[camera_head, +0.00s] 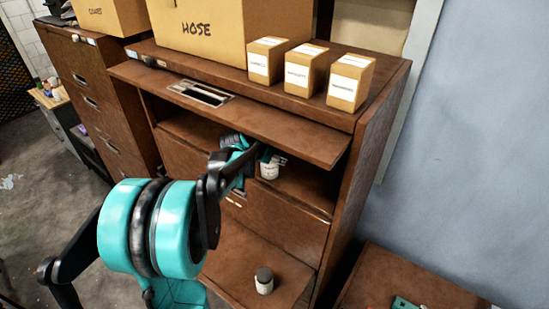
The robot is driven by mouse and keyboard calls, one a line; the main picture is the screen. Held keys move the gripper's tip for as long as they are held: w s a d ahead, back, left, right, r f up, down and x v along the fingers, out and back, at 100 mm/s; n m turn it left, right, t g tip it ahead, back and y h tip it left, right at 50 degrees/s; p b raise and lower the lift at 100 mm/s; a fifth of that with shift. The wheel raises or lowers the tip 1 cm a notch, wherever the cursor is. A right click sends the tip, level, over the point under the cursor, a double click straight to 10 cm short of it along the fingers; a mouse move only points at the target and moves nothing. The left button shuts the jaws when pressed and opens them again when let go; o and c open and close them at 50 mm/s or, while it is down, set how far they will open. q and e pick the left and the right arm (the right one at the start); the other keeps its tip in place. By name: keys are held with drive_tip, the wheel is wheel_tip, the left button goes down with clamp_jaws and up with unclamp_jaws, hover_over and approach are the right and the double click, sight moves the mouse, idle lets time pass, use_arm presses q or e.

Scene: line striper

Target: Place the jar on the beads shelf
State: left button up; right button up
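A small white jar (269,171) is in the upper open compartment of the brown cabinet, at the right part of its shelf (305,186). A second white jar with a dark lid (264,281) stands upright on the lower open board (245,262). My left gripper (272,158) reaches into the upper compartment, its fingertips at the top of the first jar. My own arm partly hides the gripper, so I cannot tell whether it grips that jar. No label reading beads is legible. My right gripper is not in view.
A raised flap (235,113) overhangs the upper compartment. Several small labelled boxes (306,70) and a large HOSE box (215,35) stand on the cabinet top. Another brown cabinet (85,90) is at left, and a low brown surface (385,280) is at lower right.

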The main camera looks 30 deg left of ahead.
use_arm(q)
drive_tip(key=o, duration=0.5)
drive_tip(key=shift+w+f, duration=0.1)
drive_tip(key=shift+w, duration=0.05)
